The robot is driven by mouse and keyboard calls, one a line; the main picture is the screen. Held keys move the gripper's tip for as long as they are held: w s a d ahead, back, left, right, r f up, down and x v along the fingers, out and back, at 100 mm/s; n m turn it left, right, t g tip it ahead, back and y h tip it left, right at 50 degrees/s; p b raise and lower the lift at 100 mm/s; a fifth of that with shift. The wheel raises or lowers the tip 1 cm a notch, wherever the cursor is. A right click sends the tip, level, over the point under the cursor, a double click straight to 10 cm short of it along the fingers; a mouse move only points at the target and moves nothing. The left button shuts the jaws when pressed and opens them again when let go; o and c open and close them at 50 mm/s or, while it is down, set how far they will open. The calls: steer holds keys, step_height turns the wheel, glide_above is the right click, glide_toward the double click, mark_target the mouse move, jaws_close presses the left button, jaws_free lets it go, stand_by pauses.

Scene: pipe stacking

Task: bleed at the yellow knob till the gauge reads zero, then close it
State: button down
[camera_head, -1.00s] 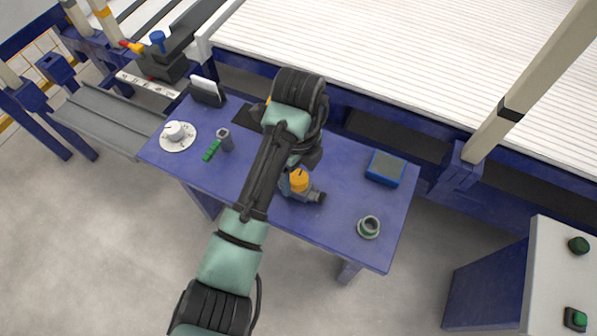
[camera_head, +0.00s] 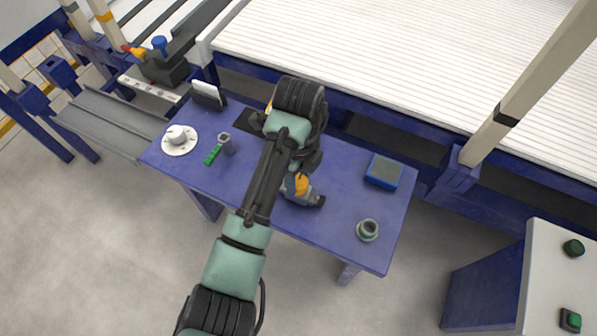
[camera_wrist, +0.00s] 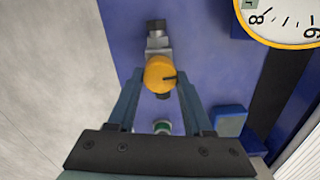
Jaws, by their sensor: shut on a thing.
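The yellow knob (camera_wrist: 160,72) sits on a grey valve body (camera_wrist: 157,40) on the blue table. A dark line marks its top. In the wrist view my gripper (camera_wrist: 158,78) has its two blue fingers on either side of the knob, shut on it. In the head view the knob (camera_head: 301,184) is partly covered by my gripper (camera_head: 293,183). The gauge (camera_wrist: 285,18) shows only in part at the upper right of the wrist view, with a yellow rim and white face. Its needle is not seen, so I cannot tell the reading.
The blue table (camera_head: 340,225) also holds a blue box (camera_head: 384,170), a ring-shaped fitting (camera_head: 368,230), a white dial (camera_head: 179,139), a green-handled tool (camera_head: 213,154) and a grey upright piece (camera_head: 226,143). The white slatted bed (camera_head: 400,60) lies behind.

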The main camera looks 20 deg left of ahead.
mark_target(298, 181)
steer(key=n+p, duration=0.1)
steer(key=p, duration=0.1)
steer(key=n+p, duration=0.2)
steer(key=p, duration=0.1)
steer(key=shift+r, duration=0.4)
steer(key=n+p, duration=0.4)
steer(key=shift+f+n+p, duration=0.15)
steer(key=shift+n+p, duration=0.15)
steer(key=shift+p, duration=0.05)
steer(key=n+p, duration=0.3)
steer(key=n, duration=0.1)
steer(key=shift+f+n, duration=0.1)
steer(key=shift+n, duration=0.2)
steer(key=shift+f+n+p, duration=0.15)
steer(key=shift+n+p, duration=0.7)
steer(key=shift+n, duration=1.55)
steer(key=shift+c, duration=1.5)
jaws_free()
step_height(298, 181, up, 13)
steer(key=p, duration=0.4)
